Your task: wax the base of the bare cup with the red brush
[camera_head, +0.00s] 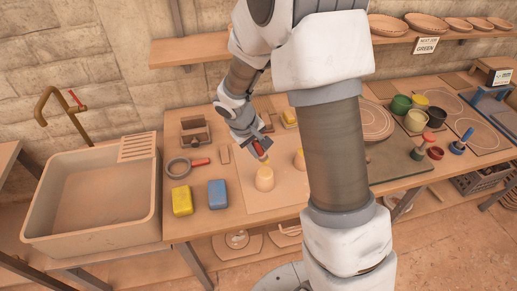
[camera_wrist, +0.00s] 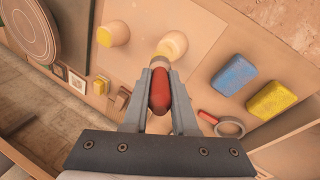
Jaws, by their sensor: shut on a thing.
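My gripper (camera_head: 258,151) is shut on the red brush (camera_wrist: 160,92), whose handle shows between the fingers in the wrist view. The brush tip points down toward a pale peach cup (camera_head: 264,180), which stands on the light board. This cup also shows in the wrist view (camera_wrist: 174,43), just beyond the brush tip. I cannot tell whether tip and cup touch. A second cup (camera_wrist: 115,32) stands beside it with a yellow end; in the head view my arm partly hides this cup (camera_head: 299,160).
A yellow block (camera_head: 182,201), a blue block (camera_head: 217,194) and a round pan-like tool (camera_head: 178,167) lie left of the board. A sink (camera_head: 95,215) stands at far left. Several coloured pots, including a green one (camera_head: 401,104), stand at right. A shelf (camera_head: 190,50) runs above.

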